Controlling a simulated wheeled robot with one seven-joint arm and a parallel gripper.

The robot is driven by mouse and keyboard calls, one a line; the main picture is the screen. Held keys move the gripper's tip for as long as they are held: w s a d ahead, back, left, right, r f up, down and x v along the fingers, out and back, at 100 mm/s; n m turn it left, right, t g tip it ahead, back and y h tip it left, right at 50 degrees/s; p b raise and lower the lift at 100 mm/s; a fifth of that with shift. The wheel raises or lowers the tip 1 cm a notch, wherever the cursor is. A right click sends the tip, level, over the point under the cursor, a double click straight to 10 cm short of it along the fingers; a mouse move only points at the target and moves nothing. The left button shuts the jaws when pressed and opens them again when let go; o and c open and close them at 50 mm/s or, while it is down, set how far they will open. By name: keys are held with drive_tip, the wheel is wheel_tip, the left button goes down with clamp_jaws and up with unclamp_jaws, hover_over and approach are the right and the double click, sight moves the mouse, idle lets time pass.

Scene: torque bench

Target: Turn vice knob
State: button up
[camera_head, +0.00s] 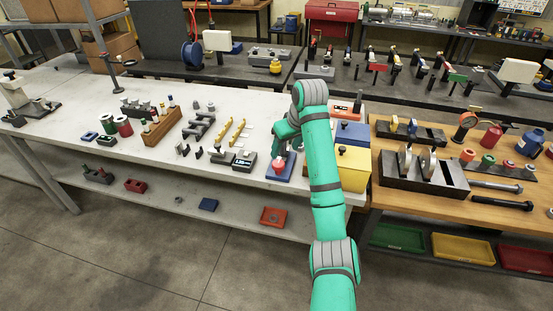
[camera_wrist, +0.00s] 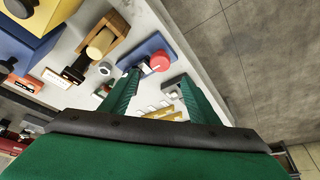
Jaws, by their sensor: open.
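A red round knob (camera_wrist: 159,61) sits on a blue base in the wrist view. The blue base (camera_head: 288,175) lies flat on the bench. My gripper (camera_wrist: 161,80) is open, with its two green fingers spread on either side of the line to the knob. The knob shows beyond the fingertips; I cannot tell whether they touch it.
A yellow box (camera_head: 354,168) and a blue box stand to the right of my gripper. A small grey display device (camera_head: 244,160) stands left of the blue base. A wooden rack (camera_head: 163,126) and several small parts lie farther left. The bench's front edge is close.

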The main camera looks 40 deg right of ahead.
sight(278, 164)
drive_tip(key=x, duration=1)
drive_tip(key=shift+s, duration=0.25)
drive_tip(key=shift+w+f, duration=0.25)
drive_tip(key=shift+f, duration=0.1)
drive_tip(key=shift+c, duration=0.2)
drive_tip(key=c, duration=1)
